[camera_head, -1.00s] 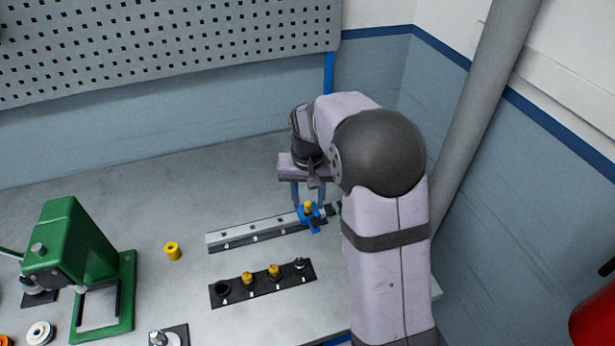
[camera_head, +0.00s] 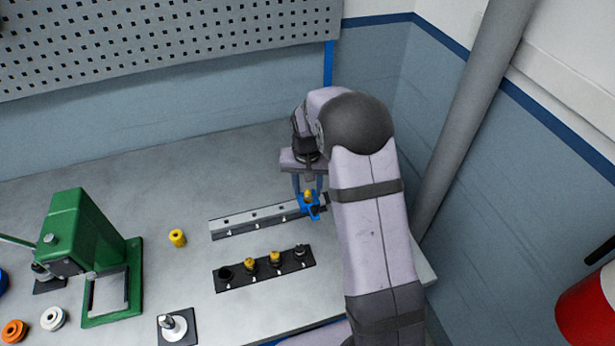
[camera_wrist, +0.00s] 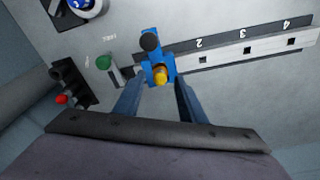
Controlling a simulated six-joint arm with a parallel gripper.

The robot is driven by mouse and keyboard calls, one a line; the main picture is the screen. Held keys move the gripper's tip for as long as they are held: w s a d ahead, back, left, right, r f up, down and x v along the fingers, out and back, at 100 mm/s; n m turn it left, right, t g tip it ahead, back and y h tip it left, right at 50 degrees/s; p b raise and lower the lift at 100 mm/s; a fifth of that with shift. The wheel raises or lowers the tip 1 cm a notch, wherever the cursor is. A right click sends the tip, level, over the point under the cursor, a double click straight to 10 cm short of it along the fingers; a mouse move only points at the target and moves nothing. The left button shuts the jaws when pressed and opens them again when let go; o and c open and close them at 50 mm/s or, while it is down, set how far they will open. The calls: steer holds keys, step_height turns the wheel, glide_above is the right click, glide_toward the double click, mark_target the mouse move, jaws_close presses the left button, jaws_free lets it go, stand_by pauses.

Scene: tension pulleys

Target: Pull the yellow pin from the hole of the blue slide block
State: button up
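The blue slide block (camera_head: 314,212) sits at the right end of the grey rail on the bench. The yellow pin (camera_head: 309,195) stands in it, with its head showing on top. In the wrist view the pin (camera_wrist: 161,76) is at the near end of the blue block (camera_wrist: 152,60), beside a black knob. My gripper (camera_head: 308,187) points down over the block. Its two blue fingers are apart, one on each side of the pin, and the wrist view (camera_wrist: 158,86) shows gaps between fingers and pin. How deep the pin sits is hidden.
The numbered rail (camera_head: 240,224) runs left from the block. A black holder (camera_head: 236,283) with yellow and dark parts lies in front. A loose yellow cylinder (camera_head: 177,238) and a green press (camera_head: 80,235) stand to the left. A wall and pipe are right of my arm.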

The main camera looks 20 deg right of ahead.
mark_target(308, 189)
steer(key=shift+w+f, duration=0.1)
steer(key=shift+f, duration=0.65)
jaws_close()
steer(key=shift+r+p, duration=1.55)
steer(key=shift+r, duration=0.3)
stand_by(0.4)
steer(key=shift+r+p, duration=0.3)
steer(key=shift+r, duration=0.1)
steer(key=shift+r+p, duration=1.45)
steer(key=shift+r, duration=0.55)
